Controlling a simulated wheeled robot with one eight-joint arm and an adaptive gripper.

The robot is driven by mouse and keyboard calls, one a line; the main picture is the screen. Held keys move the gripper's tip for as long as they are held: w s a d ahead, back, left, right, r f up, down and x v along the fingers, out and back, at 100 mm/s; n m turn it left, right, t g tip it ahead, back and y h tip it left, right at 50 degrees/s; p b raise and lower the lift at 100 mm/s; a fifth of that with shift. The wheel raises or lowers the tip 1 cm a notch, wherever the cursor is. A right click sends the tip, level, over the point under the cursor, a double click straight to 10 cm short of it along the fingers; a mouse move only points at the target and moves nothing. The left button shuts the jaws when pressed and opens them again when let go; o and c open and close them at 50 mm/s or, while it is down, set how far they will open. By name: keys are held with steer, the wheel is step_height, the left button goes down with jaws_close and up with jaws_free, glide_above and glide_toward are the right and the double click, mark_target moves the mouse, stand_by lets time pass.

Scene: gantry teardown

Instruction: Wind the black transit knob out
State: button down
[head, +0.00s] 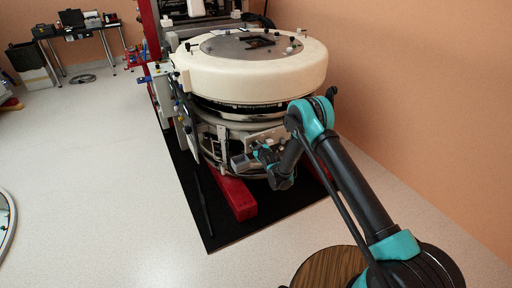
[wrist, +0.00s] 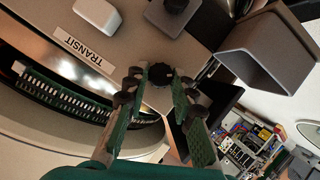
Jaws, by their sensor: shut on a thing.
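The black transit knob (wrist: 160,74) sits beside the white TRANSIT label (wrist: 84,50) in the wrist view. My gripper (wrist: 160,84) is shut on the knob, with one green finger on each side of it. In the head view my gripper (head: 262,153) reaches the lower front of the round gantry (head: 250,65). The knob itself is too small and covered to make out in that view.
A grey box-shaped housing (wrist: 268,52) juts out close to the right of my fingers. A white block (wrist: 97,16) and a dark knob on a grey base (wrist: 172,10) are above. Red beams (head: 236,197) stand under the gantry.

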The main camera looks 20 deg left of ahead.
steer(key=shift+s+a+f+n+t+h, duration=0.1)
steer(key=shift+n+t+h, duration=0.1)
steer(key=shift+n+t, duration=0.75)
steer(key=shift+s+f+n+t+h, duration=0.15)
steer(key=shift+n+t, duration=0.25)
steer(key=shift+n, duration=1.2)
steer(key=shift+a+f+n+t+h, duration=0.1)
steer(key=shift+n+t+h, duration=0.15)
steer(key=shift+n+t, duration=0.7)
steer(key=shift+n, duration=0.4)
steer(key=c, duration=1.3)
jaws_free()
steer(key=shift+o, duration=0.2)
step_height(320, 180, up, 10)
steer(key=shift+d, duration=0.1)
